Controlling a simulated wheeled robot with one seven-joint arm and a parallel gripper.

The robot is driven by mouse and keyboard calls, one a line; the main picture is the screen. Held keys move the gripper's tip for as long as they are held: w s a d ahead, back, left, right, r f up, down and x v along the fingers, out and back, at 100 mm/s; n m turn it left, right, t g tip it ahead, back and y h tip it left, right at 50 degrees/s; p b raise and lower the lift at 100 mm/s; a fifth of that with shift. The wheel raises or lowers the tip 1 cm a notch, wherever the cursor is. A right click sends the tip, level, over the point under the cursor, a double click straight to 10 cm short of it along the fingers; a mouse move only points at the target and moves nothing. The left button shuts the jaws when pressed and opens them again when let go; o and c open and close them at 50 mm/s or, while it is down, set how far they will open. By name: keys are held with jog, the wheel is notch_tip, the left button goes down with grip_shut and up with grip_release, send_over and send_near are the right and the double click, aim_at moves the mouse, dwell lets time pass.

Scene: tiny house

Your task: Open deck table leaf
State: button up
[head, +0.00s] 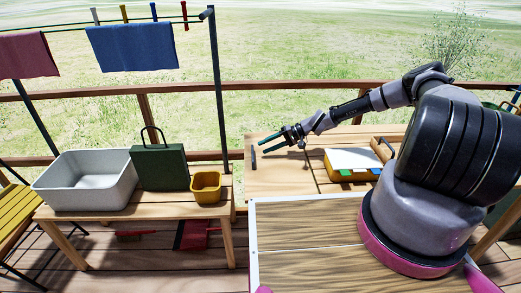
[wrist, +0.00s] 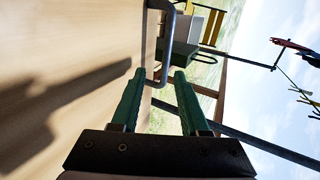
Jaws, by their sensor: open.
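The wooden deck table (head: 285,180) stands against the railing at centre right. A dark grey-blue bar handle (head: 253,158) sits near its left edge; I cannot tell from this view whether the leaf is raised. In the wrist view the handle (wrist: 168,40) is a bent bar standing off the pale wood surface (wrist: 60,40). My gripper (head: 267,146) is over the table's left part, to the right of the handle. In the wrist view my gripper (wrist: 159,72) has its green fingers apart, and the handle's near end shows between them. Whether they touch is unclear.
A yellow box with white papers (head: 352,160) lies on the table. Left, a low bench (head: 125,207) holds a grey basin (head: 75,180), a green case (head: 160,167) and a yellow pot (head: 206,187). A dark post (head: 216,90) and laundry line stand behind.

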jog(key=v, duration=0.7)
jog(key=shift+d, duration=0.15)
jog(key=shift+s+r, duration=0.1)
jog(key=shift+r, duration=0.25)
jog(key=s+d+r+h, duration=0.3)
jog(key=s+r, duration=0.1)
jog(key=r, duration=0.6)
jog(key=s+d+r+t+h, duration=0.15)
jog(key=s+r+h, duration=0.25)
jog(key=r, duration=0.7)
jog(key=s+d+r+h, duration=0.3)
jog(key=s+d+r, duration=0.1)
jog(key=r, duration=0.6)
jog(key=s+d+r+m+t, duration=0.1)
jog(key=s+r+m+t, duration=0.3)
jog(key=s+r, duration=1.3)
jog(key=s+t, duration=0.1)
jog(key=s, duration=0.1)
jog(key=shift+s+d+t+h, duration=0.3)
jog(key=shift+t, duration=0.05)
